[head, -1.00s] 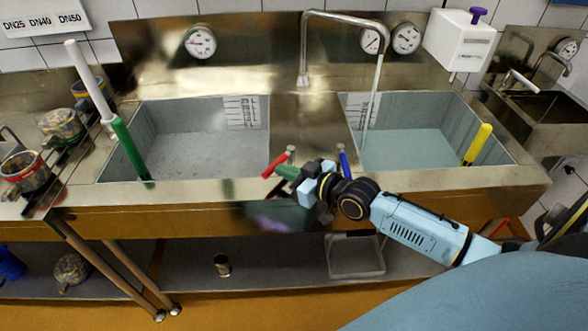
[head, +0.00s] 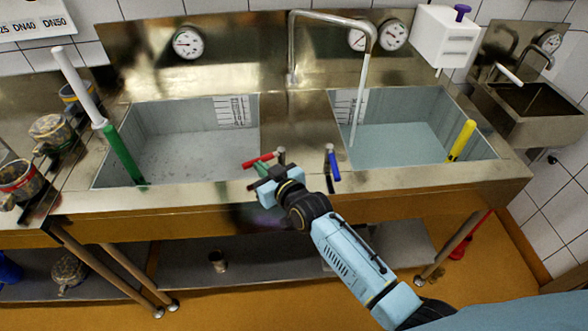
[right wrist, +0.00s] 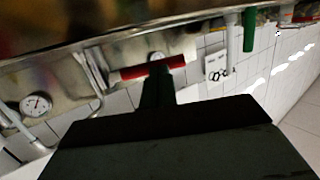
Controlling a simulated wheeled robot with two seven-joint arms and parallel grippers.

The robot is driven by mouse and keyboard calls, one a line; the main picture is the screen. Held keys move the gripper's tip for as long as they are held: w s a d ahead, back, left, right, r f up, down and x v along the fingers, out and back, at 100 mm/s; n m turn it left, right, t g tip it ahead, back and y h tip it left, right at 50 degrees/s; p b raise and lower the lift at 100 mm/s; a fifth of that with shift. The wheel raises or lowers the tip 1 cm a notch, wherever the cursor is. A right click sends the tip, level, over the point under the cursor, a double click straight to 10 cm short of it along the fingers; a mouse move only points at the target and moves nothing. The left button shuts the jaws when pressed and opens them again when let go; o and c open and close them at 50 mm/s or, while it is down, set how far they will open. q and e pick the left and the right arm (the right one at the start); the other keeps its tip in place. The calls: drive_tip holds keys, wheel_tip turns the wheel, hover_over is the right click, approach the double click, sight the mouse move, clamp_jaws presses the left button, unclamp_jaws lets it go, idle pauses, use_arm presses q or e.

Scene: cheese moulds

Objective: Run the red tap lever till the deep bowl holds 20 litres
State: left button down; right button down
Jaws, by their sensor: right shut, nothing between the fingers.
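The red tap lever (head: 260,160) sits on the sink's front ledge between the two basins, its handle pointing left. My right gripper (head: 262,172) is shut and empty, its fingertips close against the lever's near side; contact is not certain. In the right wrist view the red lever (right wrist: 150,69) lies across the tips of the dark fingers (right wrist: 157,88). The swivel spout (head: 366,32) points over the right basin (head: 470,133), with a thin stream falling into bluish water. The left basin (head: 180,150) has a grey floor. Which is the deep bowl, and the scale readings, I cannot tell.
A blue lever (head: 333,166) stands right of the red one. Gauges (head: 187,43) and a white box (head: 444,38) are on the back wall.

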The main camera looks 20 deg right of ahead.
drive_tip(key=shift+w+a, duration=0.55)
drive_tip(key=shift+w, duration=0.35)
drive_tip(key=shift+s+r+p, duration=0.1)
drive_tip(key=shift+s+p, duration=0.3)
drive_tip(key=shift+p, duration=0.1)
drive_tip(key=s+p, duration=0.1)
drive_tip(key=s, duration=0.1)
drive_tip(key=s+r+p, duration=0.1)
drive_tip(key=s, duration=0.1)
drive_tip(key=shift+a+p, duration=0.25)
drive_tip(key=shift+p, duration=0.05)
drive_tip(key=s+r, duration=0.1)
drive_tip(key=s, duration=0.8)
drive_tip(key=shift+a+r, duration=0.2)
drive_tip(key=shift+r, duration=0.05)
idle(4.7)
